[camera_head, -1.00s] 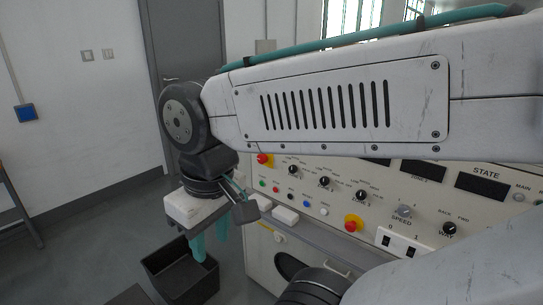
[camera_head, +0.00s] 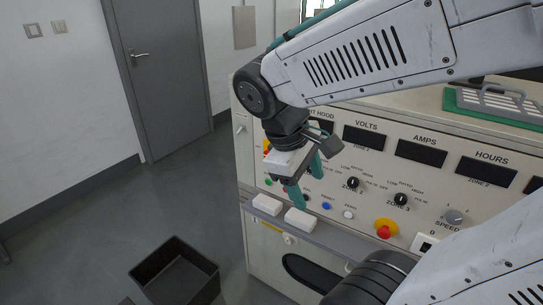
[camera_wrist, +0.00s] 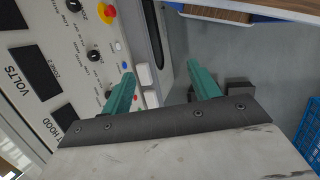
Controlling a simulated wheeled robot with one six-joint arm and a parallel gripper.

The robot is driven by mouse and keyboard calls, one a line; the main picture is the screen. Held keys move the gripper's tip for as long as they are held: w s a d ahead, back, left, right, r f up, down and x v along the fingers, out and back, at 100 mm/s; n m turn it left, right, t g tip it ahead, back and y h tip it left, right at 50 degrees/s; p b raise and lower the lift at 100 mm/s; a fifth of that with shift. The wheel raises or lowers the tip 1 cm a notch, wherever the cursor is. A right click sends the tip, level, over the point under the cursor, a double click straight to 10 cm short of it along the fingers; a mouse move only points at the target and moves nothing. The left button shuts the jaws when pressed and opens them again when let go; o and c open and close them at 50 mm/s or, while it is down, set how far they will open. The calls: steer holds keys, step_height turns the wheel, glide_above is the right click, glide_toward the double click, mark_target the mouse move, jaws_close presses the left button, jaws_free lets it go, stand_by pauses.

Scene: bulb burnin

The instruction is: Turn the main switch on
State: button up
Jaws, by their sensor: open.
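The cream control panel (camera_head: 345,130) shows dark displays, knobs and small coloured buttons. At its lower right is a white switch (camera_head: 423,243) marked 0, partly cut off by my arm; I cannot read a main-switch label on it. My gripper (camera_head: 306,182) hangs in front of the panel's left part, near the button row, with its teal fingers apart and nothing between them. The switch is not identifiable in the wrist view.
A red mushroom button (camera_head: 385,229) sits left of the switch. Two white blocks (camera_head: 267,204) (camera_head: 300,221) lie on the narrow ledge. A black bin (camera_head: 175,275) stands on the floor. A green mat (camera_head: 490,112) with a rack lies on the cabinet. A blue crate (camera_wrist: 310,140) shows in the wrist view.

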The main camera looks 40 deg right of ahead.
steer(key=w+d+f+n+h, duration=0.35)
steer(key=w+n+h, duration=0.2)
steer(key=w, duration=0.25)
steer(key=w+d+f+n+h, duration=0.2)
steer(key=w+d+n+h, duration=0.3)
steer(key=w+n, duration=0.25)
steer(key=w+a+f+n+t+h, duration=0.25)
steer(key=w+f+n+t, duration=0.55)
steer(key=w+f+n, duration=0.4)
steer(key=w+r+x, duration=0.1)
steer(key=x, duration=0.7)
steer(key=shift+r+n, duration=0.25)
steer(key=shift+n, duration=0.15)
steer(key=c, duration=1)
